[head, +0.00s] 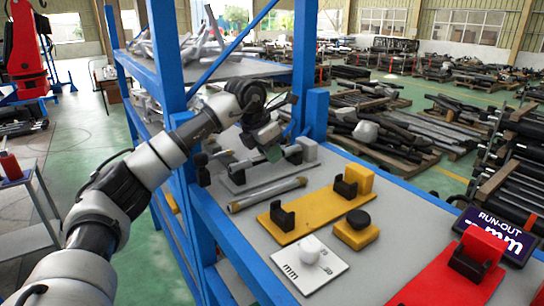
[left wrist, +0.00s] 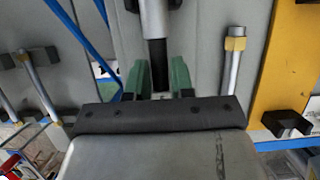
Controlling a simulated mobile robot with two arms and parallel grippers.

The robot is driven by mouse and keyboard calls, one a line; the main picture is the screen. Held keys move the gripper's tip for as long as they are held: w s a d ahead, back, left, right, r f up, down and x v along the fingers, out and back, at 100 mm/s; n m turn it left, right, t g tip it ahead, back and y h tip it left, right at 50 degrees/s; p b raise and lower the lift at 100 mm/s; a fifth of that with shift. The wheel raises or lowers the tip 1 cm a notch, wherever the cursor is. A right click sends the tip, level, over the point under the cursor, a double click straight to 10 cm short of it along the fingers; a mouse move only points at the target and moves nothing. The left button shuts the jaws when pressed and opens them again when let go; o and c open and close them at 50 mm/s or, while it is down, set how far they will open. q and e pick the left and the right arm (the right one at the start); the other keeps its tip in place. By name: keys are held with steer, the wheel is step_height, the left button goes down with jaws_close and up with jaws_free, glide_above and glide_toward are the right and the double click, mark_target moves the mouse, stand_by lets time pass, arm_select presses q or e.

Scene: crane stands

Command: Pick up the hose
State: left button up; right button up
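A thin grey hose with brass-coloured ends (head: 268,195) lies on the table between the grey stand (head: 262,181) and the yellow stand (head: 306,207). It also shows right of my fingers in the left wrist view (left wrist: 231,75). My left gripper (head: 270,150) is over the grey stand. In the left wrist view its green fingers (left wrist: 160,78) are apart, on either side of the dark end of a silver cylinder (left wrist: 155,18). Narrow gaps seem to show beside that end. Their depth relation is unclear. My right gripper is out of view.
A yellow block with a black knob (head: 357,229), a white card with a white knob (head: 310,262) and a red stand (head: 452,281) share the table. A dark "RUN-OUT" sign (head: 497,235) stands at right. A blue upright (head: 312,115) rises near my gripper.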

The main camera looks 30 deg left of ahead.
arm_select(q)
jaws_close()
steer(key=shift+r, duration=0.1)
steer(key=shift+r+b, duration=0.55)
step_height(320, 180, up, 3)
steer(key=shift+f+b, duration=0.2)
steer(key=shift+b, duration=0.55)
steer(key=s+d+r+b, duration=0.1)
steer(key=s+d+r, duration=0.1)
steer(key=d, duration=0.6)
steer(key=s+d+r+b, duration=0.1)
steer(key=s+d+r, duration=0.2)
steer(key=s+d, duration=0.2)
steer(key=d, duration=0.3)
steer(key=shift+d, duration=0.35)
